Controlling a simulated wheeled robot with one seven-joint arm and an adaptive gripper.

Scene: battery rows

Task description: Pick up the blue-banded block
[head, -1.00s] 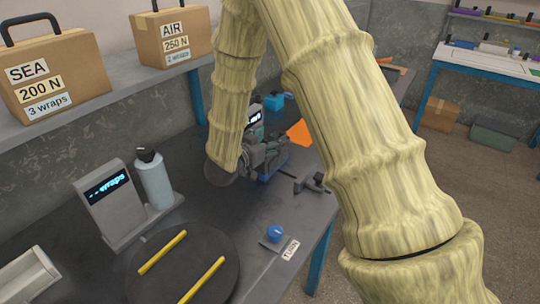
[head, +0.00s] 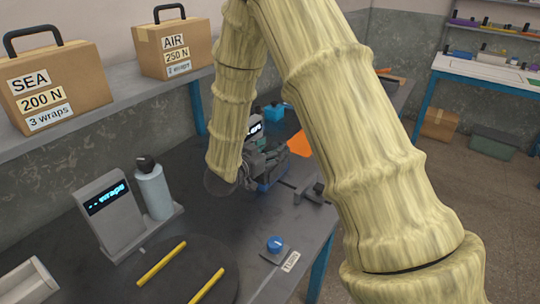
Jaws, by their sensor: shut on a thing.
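My gripper (head: 262,168) is low over the far part of the dark workbench, below the end of my pale ribbed arm. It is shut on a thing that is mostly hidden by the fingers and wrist. A blue patch, which looks like part of the blue-banded block (head: 266,187), shows at the gripper's lower edge. I cannot tell whether the block touches the bench or is clear of it.
An orange sheet (head: 302,146) and a dark clamp-like fixture (head: 314,190) lie right of the gripper. A blue item (head: 272,113) and a small display (head: 254,127) stand behind. Nearer are a display stand (head: 104,212), bottle (head: 153,188), blue knob (head: 275,243) and dark disc with yellow bars (head: 161,262).

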